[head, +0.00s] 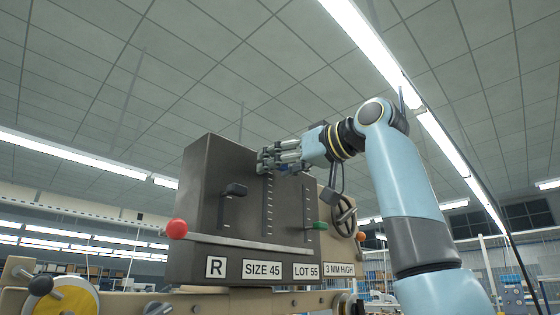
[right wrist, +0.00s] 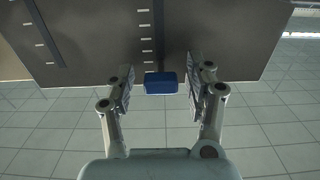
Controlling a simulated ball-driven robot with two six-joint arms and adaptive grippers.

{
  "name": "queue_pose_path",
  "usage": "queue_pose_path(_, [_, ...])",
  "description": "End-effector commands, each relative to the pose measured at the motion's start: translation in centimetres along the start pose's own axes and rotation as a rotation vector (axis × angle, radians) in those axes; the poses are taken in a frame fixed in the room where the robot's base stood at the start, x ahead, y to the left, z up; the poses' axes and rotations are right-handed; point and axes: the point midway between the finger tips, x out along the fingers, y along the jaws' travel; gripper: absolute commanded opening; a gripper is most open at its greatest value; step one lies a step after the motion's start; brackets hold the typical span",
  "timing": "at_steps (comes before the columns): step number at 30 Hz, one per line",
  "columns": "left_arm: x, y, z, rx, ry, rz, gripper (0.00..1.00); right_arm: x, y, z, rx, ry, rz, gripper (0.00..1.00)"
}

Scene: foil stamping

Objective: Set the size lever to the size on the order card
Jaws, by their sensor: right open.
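A dark machine panel (head: 200,215) has several upright slots with tick marks. A blue lever knob (right wrist: 160,83) at a slot of the panel sits between the two fingers of my right gripper (right wrist: 159,88). The fingers are apart, with a gap on each side of the knob. In the head view my right gripper (head: 266,160) is at the upper end of the middle slot and hides the knob. A black knob (head: 235,189) is on the left slot and a green knob (head: 320,226) on the right one. A label plate (head: 262,270) reads SIZE 45. My left gripper is not in view.
Beside it are plates reading R (head: 216,267), LOT 55 (head: 306,271) and 3 MM HIGH (head: 340,269). A long bar with a red ball (head: 177,228) crosses the panel's lower front. A handwheel (head: 344,215) is at the right. Above the panel is free room.

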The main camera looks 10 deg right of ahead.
Motion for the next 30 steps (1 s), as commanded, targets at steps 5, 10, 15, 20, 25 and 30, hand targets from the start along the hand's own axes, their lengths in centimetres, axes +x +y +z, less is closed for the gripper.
queue_pose_path(5, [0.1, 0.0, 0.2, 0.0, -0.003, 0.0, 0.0, 0.0, 0.0, 0.1, 0.0, 0.0, 0.0, 0.53])
queue_pose_path(10, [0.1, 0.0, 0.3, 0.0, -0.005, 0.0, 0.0, 0.0, 0.0, 0.0, 0.0, 0.0, 0.0, 0.3])
queue_pose_path(15, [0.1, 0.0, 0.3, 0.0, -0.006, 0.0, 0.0, 0.0, 0.0, 0.0, 0.0, 0.0, 0.0, 0.08])
queue_pose_path(20, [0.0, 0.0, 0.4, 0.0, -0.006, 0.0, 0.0, -0.1, 0.0, 0.0, 0.0, 0.0, 0.0, 0.0])
queue_pose_path(25, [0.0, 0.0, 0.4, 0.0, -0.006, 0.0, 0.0, -0.1, 0.0, 0.0, 0.0, 0.0, 0.001, 0.0])
queue_pose_path(30, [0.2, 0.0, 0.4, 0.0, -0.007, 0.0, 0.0, -0.1, 0.0, -1.4, -0.001, 0.003, 0.001, 0.0])
